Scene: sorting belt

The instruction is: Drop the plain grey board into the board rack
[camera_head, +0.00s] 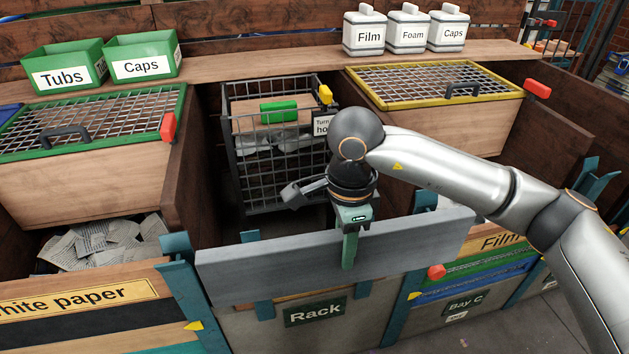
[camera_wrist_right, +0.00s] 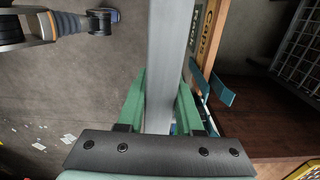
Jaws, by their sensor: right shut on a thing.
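The plain grey board (camera_head: 265,270) is a long flat plank, on edge and tilted up to the right in the head view. My right gripper (camera_head: 350,245) is shut on it near its middle, from above. In the right wrist view, the board (camera_wrist_right: 168,70) runs between the green fingers of my right gripper (camera_wrist_right: 160,110). The board rack (camera_head: 355,325), labelled "Rack", has its front panel directly below the board in the head view. The board hides the rack's upper edge and part of its opening.
A wire cage (camera_head: 240,130) holding a green item (camera_head: 278,111) stands behind the rack. Mesh-lidded bins stand left (camera_head: 90,115) and right (camera_head: 435,85). Teal posts (camera_head: 180,290) flank the rack. A white paper bay (camera_head: 80,305) is left, a film bay (camera_head: 470,275) right.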

